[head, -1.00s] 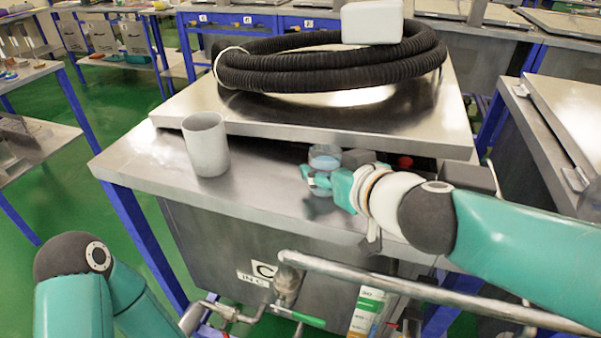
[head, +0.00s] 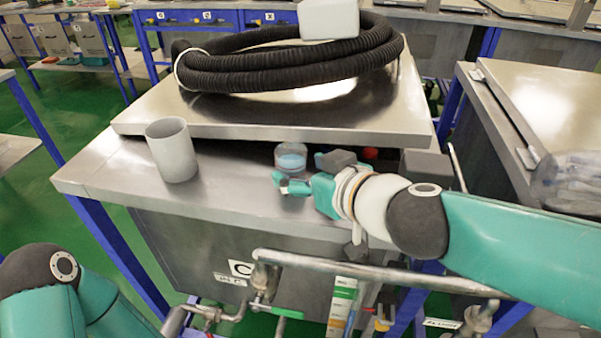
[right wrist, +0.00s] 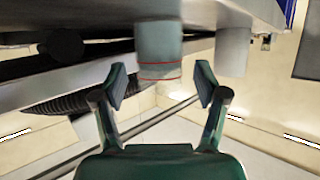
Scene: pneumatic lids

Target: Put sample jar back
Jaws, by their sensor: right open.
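The sample jar (head: 290,158), clear with blue inside, stands upright on the metal bench top by the raised lid's front edge. My right gripper (head: 300,173) is open, low at the jar's near right side. In the right wrist view, which looks upside down, the jar (right wrist: 158,45) shows with red rings ahead of the parted fingers (right wrist: 161,84). The fingers appear clear of it. Of my left arm only links show, at the lower left; its gripper is out of view.
A grey cup (head: 172,152) stands left of the jar. A coiled black hose (head: 290,65) and a white box (head: 329,18) lie on the lid (head: 215,122). A dark block (head: 425,165) and a red object (head: 371,153) are right. Pipes (head: 370,270) run along the front.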

